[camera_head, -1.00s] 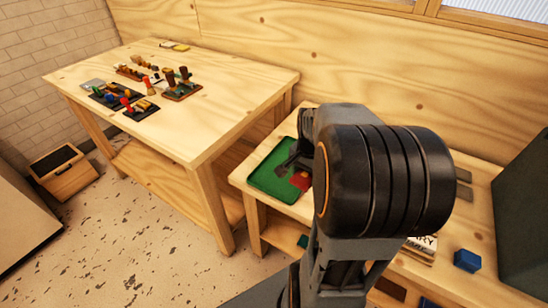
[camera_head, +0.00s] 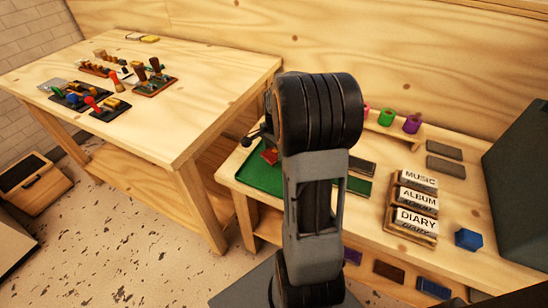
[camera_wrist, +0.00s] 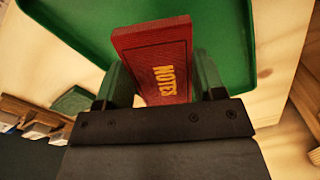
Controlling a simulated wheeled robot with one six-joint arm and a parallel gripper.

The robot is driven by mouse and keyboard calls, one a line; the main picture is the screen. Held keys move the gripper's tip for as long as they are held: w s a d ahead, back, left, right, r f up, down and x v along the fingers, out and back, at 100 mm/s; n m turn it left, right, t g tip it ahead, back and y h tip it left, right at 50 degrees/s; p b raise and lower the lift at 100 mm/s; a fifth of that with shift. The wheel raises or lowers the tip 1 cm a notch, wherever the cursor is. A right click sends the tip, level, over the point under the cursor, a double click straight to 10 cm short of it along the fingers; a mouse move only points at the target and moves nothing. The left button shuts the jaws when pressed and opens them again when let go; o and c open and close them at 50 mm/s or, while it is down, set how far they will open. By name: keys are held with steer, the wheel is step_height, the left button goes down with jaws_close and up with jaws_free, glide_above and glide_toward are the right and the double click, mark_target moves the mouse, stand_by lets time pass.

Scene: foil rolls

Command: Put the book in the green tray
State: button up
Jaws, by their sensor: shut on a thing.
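A red book (camera_wrist: 165,45) marked NOTES in yellow is between the two fingers of my gripper (camera_wrist: 162,78) in the wrist view. The gripper is shut on it. The green tray (camera_wrist: 232,45) lies behind the book in that view. In the head view the green tray (camera_head: 256,180) is on the lower table, partly hidden by my arm. A small part of the red book (camera_head: 270,156) shows over the tray's far part, left of my arm. My fingertips are hidden there. I cannot tell whether the book touches the tray.
Books labelled MUSIC, ALBUM and DIARY (camera_head: 411,205) stand right of my arm. Coloured cylinders (camera_head: 387,117) stand at the back. The left table (camera_head: 185,118) holds several small items.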

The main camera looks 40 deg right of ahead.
steer(key=shift+w+f, duration=0.6)
steer(key=shift+f, duration=1.6)
steer(key=shift+f+b, duration=0.1)
steer(key=shift+b, duration=0.25)
steer(key=o, duration=1)
